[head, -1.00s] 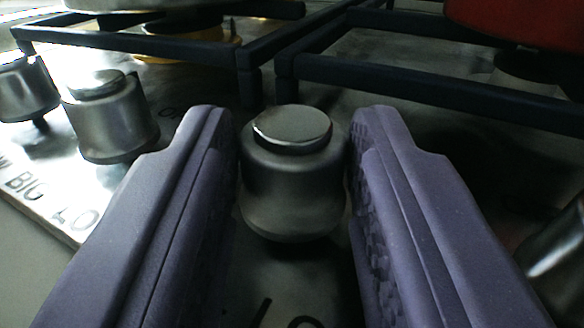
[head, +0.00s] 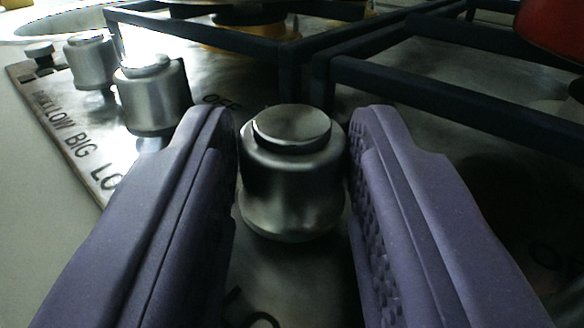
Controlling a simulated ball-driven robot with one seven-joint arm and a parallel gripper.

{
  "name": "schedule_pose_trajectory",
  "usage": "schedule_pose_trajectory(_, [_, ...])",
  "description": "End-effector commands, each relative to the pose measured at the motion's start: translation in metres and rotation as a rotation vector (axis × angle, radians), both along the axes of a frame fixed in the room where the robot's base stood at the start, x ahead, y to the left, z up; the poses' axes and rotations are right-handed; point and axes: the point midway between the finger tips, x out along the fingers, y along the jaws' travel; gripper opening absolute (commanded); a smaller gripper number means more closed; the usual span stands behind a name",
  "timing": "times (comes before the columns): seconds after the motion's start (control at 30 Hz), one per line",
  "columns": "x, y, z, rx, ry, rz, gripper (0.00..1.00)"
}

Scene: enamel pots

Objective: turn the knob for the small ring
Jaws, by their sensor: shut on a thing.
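A metal knob (head: 292,185) with a flat round cap stands on the steel hob panel in the middle of the head view. My gripper (head: 293,150) is shut on this knob, with one purple finger on its left side and one on its right. Part of an "OFF" label shows behind the knob, and other lettering in front of it is cut off by the bottom edge. The label naming this knob's ring cannot be read.
Two more metal knobs (head: 152,95) (head: 90,62) stand to the left, beside printed words including "LOW" and "BIG". Dark pan supports (head: 440,92) lie just behind. A red pot (head: 552,28) is at the top right. Pale counter (head: 40,190) is clear at the left.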

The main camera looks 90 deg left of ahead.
Motion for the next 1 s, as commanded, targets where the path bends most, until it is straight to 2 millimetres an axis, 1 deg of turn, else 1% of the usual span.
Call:
schedule_pose_trajectory(0.03, [0.001, 0.0, 0.001, 0.0, -0.001, -0.002, 0.06])
schedule_pose_trajectory(0.07, [0.001, 0.0, 0.001, 0.0, -0.001, -0.002, 0.41])
schedule_pose_trajectory(0.1, [0.001, 0.0, 0.001, 0.0, -0.001, -0.002, 0.5])
schedule_pose_trajectory(0.13, [0.0, 0.0, 0.001, 0.0, -0.001, -0.002, 0.57])
schedule_pose_trajectory(0.17, [0.0, 0.0, 0.001, 0.0, -0.001, -0.002, 0.62])
schedule_pose_trajectory(0.43, [0.0, 0.0, 0.0, 0.0, 0.0, -0.001, 0.62])
schedule_pose_trajectory(0.5, [0.001, -0.004, 0.001, 0.0, 0.0, -0.003, 0.62])
schedule_pose_trajectory(0.57, [0.001, -0.012, 0.002, 0.0, 0.0, -0.004, 0.62])
schedule_pose_trajectory(0.8, [0.003, -0.056, 0.002, 0.0, 0.0, -0.004, 0.62])
schedule_pose_trajectory(0.9, [0.003, -0.07, 0.002, 0.0, -0.001, -0.003, 0.62])
schedule_pose_trajectory(1.0, [0.003, -0.077, 0.001, 0.0, 0.0, -0.002, 0.62])
